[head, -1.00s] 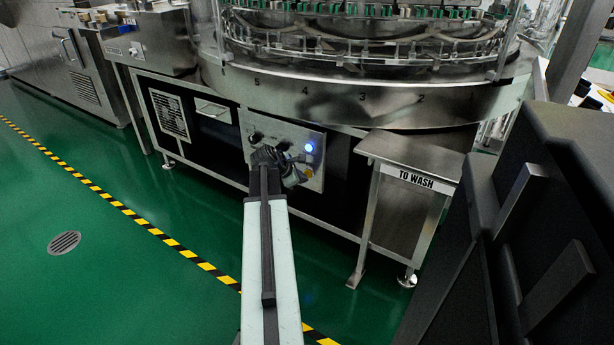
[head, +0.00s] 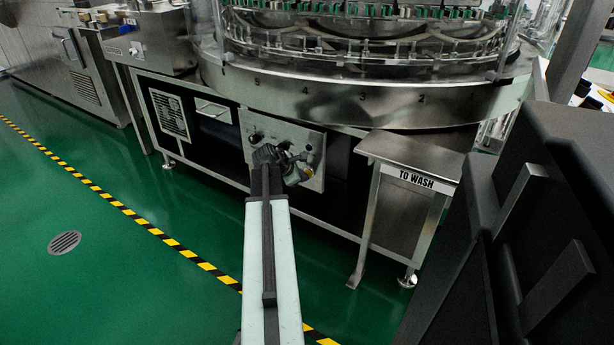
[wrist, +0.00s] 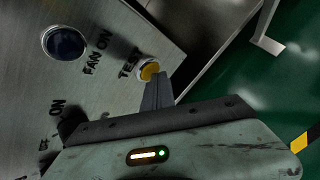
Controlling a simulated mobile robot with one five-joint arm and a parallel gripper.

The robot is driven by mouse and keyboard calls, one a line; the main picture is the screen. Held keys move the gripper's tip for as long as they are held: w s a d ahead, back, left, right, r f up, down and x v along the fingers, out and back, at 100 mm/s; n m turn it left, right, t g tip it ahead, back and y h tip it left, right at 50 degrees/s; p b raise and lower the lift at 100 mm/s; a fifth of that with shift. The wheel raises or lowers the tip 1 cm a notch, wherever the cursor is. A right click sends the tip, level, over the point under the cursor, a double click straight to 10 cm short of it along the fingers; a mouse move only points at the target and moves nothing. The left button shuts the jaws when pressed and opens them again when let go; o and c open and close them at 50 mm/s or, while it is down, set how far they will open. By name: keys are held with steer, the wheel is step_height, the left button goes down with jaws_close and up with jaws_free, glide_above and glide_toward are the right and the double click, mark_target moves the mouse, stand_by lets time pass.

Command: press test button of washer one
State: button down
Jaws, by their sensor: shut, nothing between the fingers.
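The washer's control panel (head: 313,139) is a steel plate below the round machine. In the wrist view, the yellow test button (wrist: 148,68) sits beside the word TEST. My gripper (wrist: 156,86) is shut and empty. Its fingertips are right at the yellow button and cover its lower edge; I cannot tell whether they press it in. In the head view, my gripper (head: 300,164) is in front of the panel, and the yellow button (head: 309,172) shows partly beside it. The round FAN ON lamp or button (wrist: 64,42) is dark blue and unlit.
A steel stand marked TO WASH (head: 412,160) stands right of the panel. A numbered steel rim (head: 330,98) overhangs above. The green floor (head: 130,270) is open at the left, with a black and yellow stripe (head: 150,229) and a round drain (head: 64,242).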

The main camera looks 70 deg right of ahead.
steer(key=shift+w+a, duration=0.2)
steer(key=shift+a, duration=0.6)
steer(key=shift+a, duration=0.1)
steer(key=a, duration=0.2)
steer(key=w+a, duration=0.1)
steer(key=a, duration=0.1)
steer(key=shift+w+a, duration=0.1)
steer(key=shift+a, duration=0.25)
stand_by(0.4)
